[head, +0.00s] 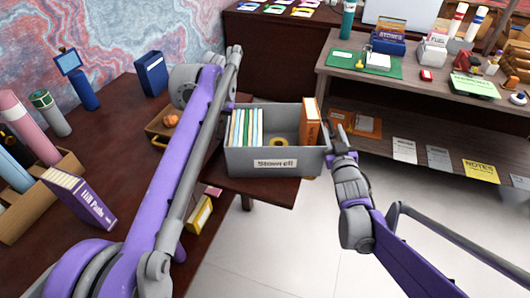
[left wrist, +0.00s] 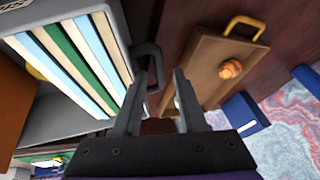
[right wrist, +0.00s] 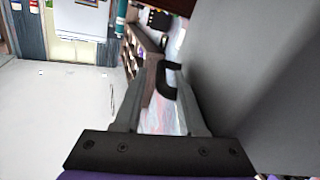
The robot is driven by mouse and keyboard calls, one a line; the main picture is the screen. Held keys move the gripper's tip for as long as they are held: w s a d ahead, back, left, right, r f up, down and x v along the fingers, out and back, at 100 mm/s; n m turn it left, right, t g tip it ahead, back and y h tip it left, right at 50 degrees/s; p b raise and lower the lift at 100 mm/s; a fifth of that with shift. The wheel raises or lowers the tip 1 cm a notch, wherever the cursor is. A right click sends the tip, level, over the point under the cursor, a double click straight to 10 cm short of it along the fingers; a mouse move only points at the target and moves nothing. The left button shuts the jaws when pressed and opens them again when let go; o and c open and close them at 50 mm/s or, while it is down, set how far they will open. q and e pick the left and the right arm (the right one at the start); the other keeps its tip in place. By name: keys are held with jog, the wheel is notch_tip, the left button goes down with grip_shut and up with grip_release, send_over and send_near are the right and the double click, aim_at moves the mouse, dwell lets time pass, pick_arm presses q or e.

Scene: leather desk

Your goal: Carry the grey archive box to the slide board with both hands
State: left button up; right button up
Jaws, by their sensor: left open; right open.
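The grey archive box (head: 300,160) stands upright on the corner of the dark desk and holds several upright books, an orange book and a yellow roll. A label is on its front. My left gripper (left wrist: 157,88) is open at the box's left side, with the dark handle (left wrist: 154,62) at its fingertips; my arm hides it in the head view. My right gripper (head: 338,148) is open at the right side, with the other handle (right wrist: 168,82) at its fingertips. I cannot tell whether the fingers touch the handles. I cannot tell which surface is the slide board.
A wooden tray (left wrist: 205,65) lies close left of the box. A purple book (head: 78,200) and bottles are on the left desk. A shelf table (head: 330,62) at the right bears a green mat (head: 350,65) and stationery. Pale floor (head: 290,235) is clear in front.

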pick_arm(q)
jog(key=shift+s+d+r, duration=0.1)
jog(key=shift+r, duration=0.2)
pick_arm(e)
jog(key=shift+s, duration=0.25)
pick_arm(q)
jog(key=shift+s, duration=0.1)
pick_arm(e)
jog(key=s+d, duration=0.1)
jog(key=s, duration=1)
jog(key=shift+s, duration=0.25)
pick_arm(q)
jog(key=s+a, duration=0.1)
jog(key=a, duration=0.5)
jog(key=shift+s+p, duration=0.2)
jog(key=shift+p, duration=0.1)
pick_arm(e)
jog(key=shift+r, duration=0.45)
jog(key=shift+d, duration=0.1)
